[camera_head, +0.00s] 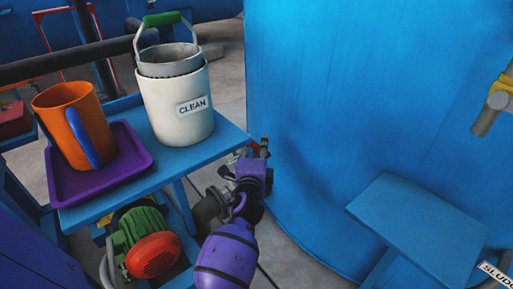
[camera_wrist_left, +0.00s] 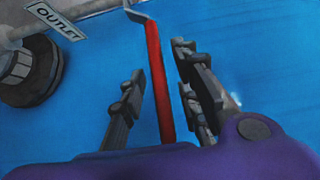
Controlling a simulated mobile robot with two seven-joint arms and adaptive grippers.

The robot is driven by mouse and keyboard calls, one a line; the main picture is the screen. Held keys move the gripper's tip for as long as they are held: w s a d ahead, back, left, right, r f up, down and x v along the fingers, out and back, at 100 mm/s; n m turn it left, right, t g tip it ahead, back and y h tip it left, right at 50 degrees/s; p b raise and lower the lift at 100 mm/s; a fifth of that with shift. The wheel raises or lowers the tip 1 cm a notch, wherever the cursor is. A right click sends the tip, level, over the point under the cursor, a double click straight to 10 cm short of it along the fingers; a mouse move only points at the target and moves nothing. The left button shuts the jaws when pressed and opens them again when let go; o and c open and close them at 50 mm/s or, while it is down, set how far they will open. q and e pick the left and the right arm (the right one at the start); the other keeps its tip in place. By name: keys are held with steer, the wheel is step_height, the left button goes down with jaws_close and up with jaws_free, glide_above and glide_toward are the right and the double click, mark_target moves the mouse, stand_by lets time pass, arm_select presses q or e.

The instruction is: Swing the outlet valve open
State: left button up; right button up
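The outlet valve's red lever (camera_wrist_left: 154,75) runs lengthwise between the two fingers of my left gripper (camera_wrist_left: 158,62) in the left wrist view. Its bent grey end reaches past the fingertips. The fingers are apart, with gaps on both sides of the lever. The OUTLET label (camera_wrist_left: 57,20) is on a pale strip at upper left. In the head view my left gripper (camera_head: 259,150) is beside the big blue tank (camera_head: 350,100), with a bit of red at its fingers. The valve body is mostly hidden there. My right gripper is not in view.
A blue stand (camera_head: 225,138) on the left holds a white CLEAN bucket (camera_head: 160,115) and a purple tray (camera_head: 130,165) with an orange mug (camera_head: 70,115). A green and red motor (camera_head: 150,255) is below. A blue shelf (camera_head: 420,225) is at right. A dark round fitting (camera_wrist_left: 28,70) is near the label.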

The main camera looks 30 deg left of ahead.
arm_select(q)
steer(key=shift+c, duration=0.3)
jaws_close()
steer(key=shift+s+a+r+p, duration=0.1)
steer(key=shift+s+a+p, duration=0.1)
steer(key=shift+p, duration=0.35)
steer(key=s+a+m+t+h+p, duration=0.1)
steer(key=s+a+m+h+p, duration=0.2)
steer(key=h, duration=0.6)
steer(key=s+m+p, duration=0.2)
steer(key=m, duration=0.1)
steer(key=shift+a+t, duration=0.2)
steer(key=shift+t, duration=0.2)
